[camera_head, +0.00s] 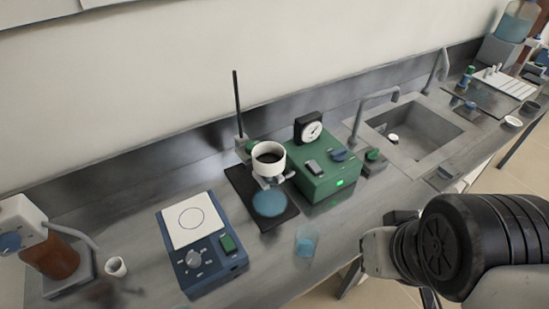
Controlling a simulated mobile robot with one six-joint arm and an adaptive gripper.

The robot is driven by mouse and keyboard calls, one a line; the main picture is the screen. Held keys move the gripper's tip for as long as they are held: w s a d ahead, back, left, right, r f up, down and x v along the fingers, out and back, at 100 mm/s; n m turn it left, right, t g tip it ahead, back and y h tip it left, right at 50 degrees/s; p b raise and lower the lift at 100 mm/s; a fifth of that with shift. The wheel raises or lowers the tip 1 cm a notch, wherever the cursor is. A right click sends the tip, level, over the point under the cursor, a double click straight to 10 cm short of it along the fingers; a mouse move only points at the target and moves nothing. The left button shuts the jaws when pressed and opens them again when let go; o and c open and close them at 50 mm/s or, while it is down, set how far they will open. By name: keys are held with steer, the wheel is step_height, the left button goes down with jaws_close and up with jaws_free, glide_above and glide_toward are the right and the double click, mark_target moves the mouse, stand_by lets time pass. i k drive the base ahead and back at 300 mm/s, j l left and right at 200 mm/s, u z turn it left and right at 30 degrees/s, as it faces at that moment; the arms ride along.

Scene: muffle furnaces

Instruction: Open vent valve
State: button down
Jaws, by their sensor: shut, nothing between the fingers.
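A green box-shaped unit (325,185) stands on the bench, with a round gauge (312,131) at its back. Its top carries a dark blue knob (339,155) and a grey switch-like part (314,167). A green light shows on its front. A small dark block with a green knob (373,154) sits at its right. Another green knob (251,146) is on the stand behind the white cup. I cannot tell which of these is the vent valve. My arm is at the lower right, apart from the green unit; my gripper cannot be made out.
A white cup (268,157) of dark contents is held over a black stand base (240,188). A blue hotplate (206,265) and a clear beaker (306,241) stand in front. A sink (415,128) and tap (375,100) are at the right.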

mark_target(339, 156)
steer(key=i+l, duration=0.35)
steer(key=l, duration=0.15)
steer(key=i+l, duration=0.4)
steer(key=l, duration=0.1)
